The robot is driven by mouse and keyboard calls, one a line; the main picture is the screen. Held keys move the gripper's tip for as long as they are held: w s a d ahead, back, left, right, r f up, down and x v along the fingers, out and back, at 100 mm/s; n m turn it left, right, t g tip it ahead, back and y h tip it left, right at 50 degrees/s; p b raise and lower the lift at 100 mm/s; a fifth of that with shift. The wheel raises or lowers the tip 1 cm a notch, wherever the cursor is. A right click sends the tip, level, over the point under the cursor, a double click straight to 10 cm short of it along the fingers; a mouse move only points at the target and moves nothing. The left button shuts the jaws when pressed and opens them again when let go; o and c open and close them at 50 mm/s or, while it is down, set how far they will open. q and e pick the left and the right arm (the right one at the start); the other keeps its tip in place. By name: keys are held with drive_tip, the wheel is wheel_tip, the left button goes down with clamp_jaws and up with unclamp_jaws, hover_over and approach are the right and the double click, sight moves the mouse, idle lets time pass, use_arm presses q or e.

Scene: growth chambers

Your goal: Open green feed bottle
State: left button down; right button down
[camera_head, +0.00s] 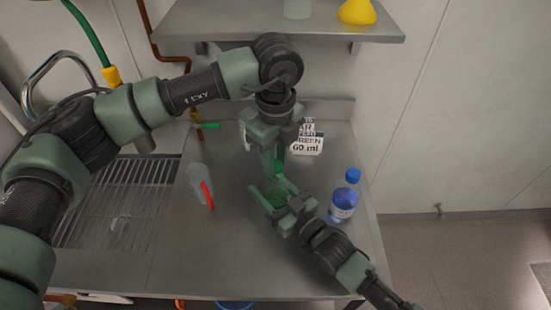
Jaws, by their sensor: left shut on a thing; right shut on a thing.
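The green feed bottle (276,196) stands upright in the middle of the steel counter, partly hidden by my grippers. My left gripper (279,160) comes down from above and is shut at the bottle's green cap (278,166). My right gripper (267,193) reaches in from the lower right and is shut around the bottle's body. Whether the cap is loose from the neck cannot be told.
A blue-capped bottle (345,196) stands to the right. A clear container (199,184) with a red item (207,195) is at left, beside the drain rack (120,205). A label card (308,144) stands behind. A shelf (230,22) with a yellow flask (357,12) hangs above.

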sight(276, 164)
use_arm(q)
drive_tip(key=shift+r, duration=2)
use_arm(e)
drive_tip(key=shift+c, duration=1.9)
unclamp_jaws()
drive_tip(key=shift+d, duration=0.1)
